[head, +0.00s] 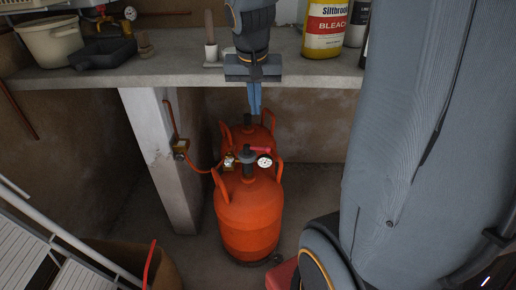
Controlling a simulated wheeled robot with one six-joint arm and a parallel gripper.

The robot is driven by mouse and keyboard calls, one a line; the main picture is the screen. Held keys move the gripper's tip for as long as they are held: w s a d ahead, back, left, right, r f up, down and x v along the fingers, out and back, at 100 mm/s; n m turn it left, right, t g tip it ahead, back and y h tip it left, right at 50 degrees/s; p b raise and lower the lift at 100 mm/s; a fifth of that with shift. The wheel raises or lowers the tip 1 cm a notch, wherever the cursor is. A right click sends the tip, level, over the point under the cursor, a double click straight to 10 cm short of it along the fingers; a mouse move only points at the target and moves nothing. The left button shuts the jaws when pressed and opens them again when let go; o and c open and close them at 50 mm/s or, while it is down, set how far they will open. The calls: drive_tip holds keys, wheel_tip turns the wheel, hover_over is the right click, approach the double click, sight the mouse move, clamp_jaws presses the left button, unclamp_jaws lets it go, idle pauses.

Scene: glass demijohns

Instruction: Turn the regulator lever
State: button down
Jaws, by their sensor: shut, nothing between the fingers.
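The regulator lever (260,150) is a small red bar on top of the front orange gas cylinder (248,218). It lies roughly level and points to the right. The brass regulator (229,160) and a round white gauge (265,161) sit beside it. My gripper (254,112) points down above the cylinders, near the bench's front edge. Its blue fingers are together and hold nothing. They show above the lever in the picture, apart from it. The gap in depth is hard to tell.
A second orange cylinder (261,131) stands close behind. A hose runs left to a brass fitting (180,146) by the white post (165,170). Floor left of the cylinder is clear.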

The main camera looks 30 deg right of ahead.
drive_tip(key=shift+m, duration=0.5)
drive_tip(key=w+b+x, duration=0.1)
drive_tip(key=x, duration=0.5)
drive_tip(key=w+d+b+x, duration=0.1)
drive_tip(key=x, duration=0.6)
drive_tip(key=d+r+b+x, duration=0.1)
drive_tip(key=x, duration=0.6)
drive_tip(key=shift+w+d+f, duration=0.15)
drive_tip(key=shift+w+d, duration=0.15)
drive_tip(key=shift+w, duration=0.15)
drive_tip(key=shift+d+b, duration=0.1)
drive_tip(key=shift+b, duration=0.35)
